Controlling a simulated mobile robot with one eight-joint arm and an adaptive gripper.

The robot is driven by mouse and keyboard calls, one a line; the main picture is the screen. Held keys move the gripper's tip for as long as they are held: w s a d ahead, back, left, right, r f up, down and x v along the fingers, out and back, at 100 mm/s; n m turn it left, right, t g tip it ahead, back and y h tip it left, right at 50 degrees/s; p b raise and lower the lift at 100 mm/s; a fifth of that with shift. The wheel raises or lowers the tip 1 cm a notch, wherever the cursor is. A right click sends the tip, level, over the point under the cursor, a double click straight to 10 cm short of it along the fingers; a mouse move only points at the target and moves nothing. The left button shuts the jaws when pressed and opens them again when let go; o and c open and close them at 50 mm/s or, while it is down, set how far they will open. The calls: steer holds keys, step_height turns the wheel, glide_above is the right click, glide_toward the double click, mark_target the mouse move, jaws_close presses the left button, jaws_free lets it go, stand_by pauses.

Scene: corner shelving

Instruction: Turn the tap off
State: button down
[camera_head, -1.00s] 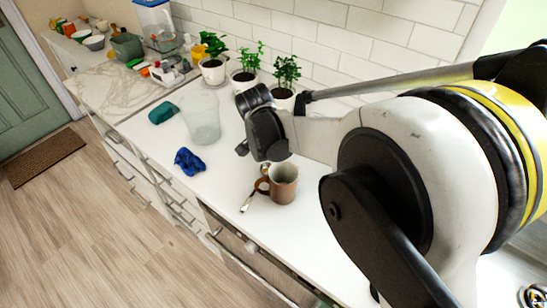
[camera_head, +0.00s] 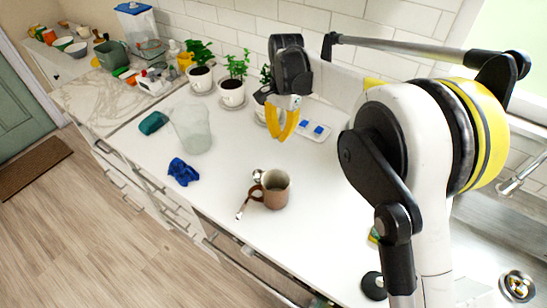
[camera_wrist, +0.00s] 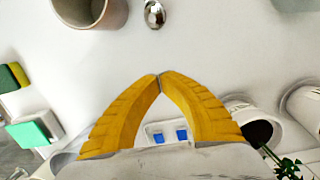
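The tap (camera_head: 519,178) is a metal fixture at the right edge of the head view, over the sink (camera_head: 475,225). Only part of it shows, and its handle cannot be made out. It is not clear in the wrist view. My gripper (camera_head: 277,138) has yellow fingers and hangs over the counter near the wall, well left of the tap and apart from it. In the wrist view the fingertips (camera_wrist: 160,76) meet with nothing between them.
A brown mug (camera_head: 272,190) and a spoon (camera_head: 243,208) are on the counter. Potted plants (camera_head: 232,90) line the wall beside my gripper. A clear container (camera_head: 190,128) and a blue cloth (camera_head: 183,172) are left. A white item with blue squares (camera_head: 315,130) is by the wall.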

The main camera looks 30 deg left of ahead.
mark_target(271, 167)
steer(key=shift+g+y, duration=0.3)
steer(key=shift+g, duration=0.5)
steer(key=b+x, duration=0.1)
steer(key=x, duration=0.2)
steer(key=b+x, duration=0.1)
steer(key=x, duration=0.2)
steer(key=w+d+b+x, duration=0.1)
steer(key=x, duration=0.2)
steer(key=shift+f, duration=0.45)
steer(key=s, duration=0.1)
steer(key=s+b, duration=0.1)
steer(key=s, duration=0.1)
steer(key=shift+s+a+r, duration=0.2)
steer(key=shift+a, duration=0.05)
steer(key=shift+s, duration=0.25)
steer(key=shift+s, duration=0.1)
steer(key=shift+s+a, duration=0.2)
steer(key=shift+s, duration=1.1)
steer(key=shift+r, duration=0.1)
